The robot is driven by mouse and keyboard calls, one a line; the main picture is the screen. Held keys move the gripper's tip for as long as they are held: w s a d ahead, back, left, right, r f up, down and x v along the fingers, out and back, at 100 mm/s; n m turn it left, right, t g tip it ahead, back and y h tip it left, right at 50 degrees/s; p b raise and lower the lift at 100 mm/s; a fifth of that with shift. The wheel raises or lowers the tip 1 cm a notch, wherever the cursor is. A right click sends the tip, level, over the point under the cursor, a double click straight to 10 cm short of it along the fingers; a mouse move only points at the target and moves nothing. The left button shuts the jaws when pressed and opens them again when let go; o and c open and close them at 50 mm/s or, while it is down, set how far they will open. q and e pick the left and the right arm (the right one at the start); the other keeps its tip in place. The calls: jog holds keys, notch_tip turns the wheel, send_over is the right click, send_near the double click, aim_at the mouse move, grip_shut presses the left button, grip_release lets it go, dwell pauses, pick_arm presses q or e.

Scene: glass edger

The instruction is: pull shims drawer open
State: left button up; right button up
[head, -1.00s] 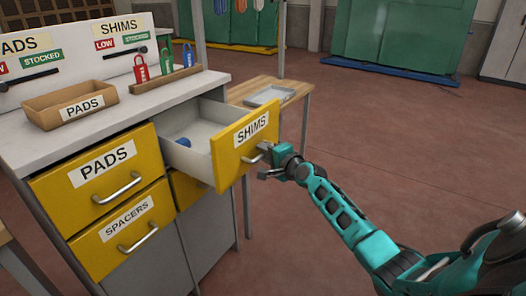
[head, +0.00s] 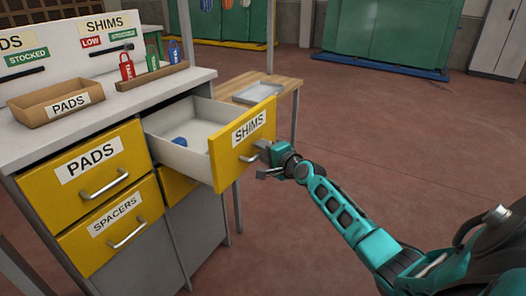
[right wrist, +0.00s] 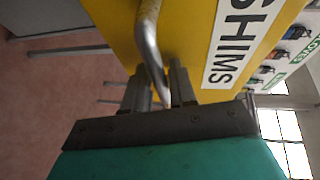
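The yellow SHIMS drawer (head: 232,155) stands well open from the grey cabinet in the head view. Its pale inside shows a small blue item (head: 180,141) on the floor of the drawer. My right gripper (head: 261,161) is at the drawer's front, at its metal handle (head: 250,157). In the right wrist view the handle (right wrist: 150,45) passes between the two fingers of my right gripper (right wrist: 160,80), which are closed in on it. The far side of the grip is hidden. My left gripper is not in view.
PADS (head: 88,180) and SPACERS (head: 105,232) drawers are closed on the left. A PADS bin (head: 45,108) and a rack of coloured tags (head: 150,78) are on the cabinet top. A wooden side table (head: 285,85) with a grey tray stands behind. Floor to the right is clear.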

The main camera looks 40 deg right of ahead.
jog(key=shift+s, duration=0.1)
jog(key=shift+s+r, duration=0.1)
jog(key=shift+s, duration=0.15)
pick_arm(q)
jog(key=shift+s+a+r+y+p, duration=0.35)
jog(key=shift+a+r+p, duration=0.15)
jog(key=shift+p, duration=0.85)
pick_arm(e)
jog(key=s+r, duration=0.2)
jog(key=s, duration=1)
jog(key=shift+a, duration=0.1)
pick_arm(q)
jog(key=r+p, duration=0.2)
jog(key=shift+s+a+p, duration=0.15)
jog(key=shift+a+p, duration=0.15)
pick_arm(e)
jog(key=s+a+f+n+g, duration=0.1)
jog(key=s+a+f+n, duration=0.3)
jog(key=a, duration=0.4)
jog(key=s+a+f+n+g+y, duration=0.1)
jog(key=s+a+f+n+g, duration=0.1)
jog(key=s+a+f+n, duration=0.3)
jog(key=s+a+f+n+g+y, duration=0.1)
jog(key=s+a+f+n, duration=0.3)
jog(key=s+a+n, duration=0.4)
jog(key=a+n+g, duration=0.1)
jog(key=a+n, duration=0.1)
jog(key=a, duration=0.1)
jog(key=shift+a+f+n, duration=0.35)
jog(key=shift+n, duration=0.05)
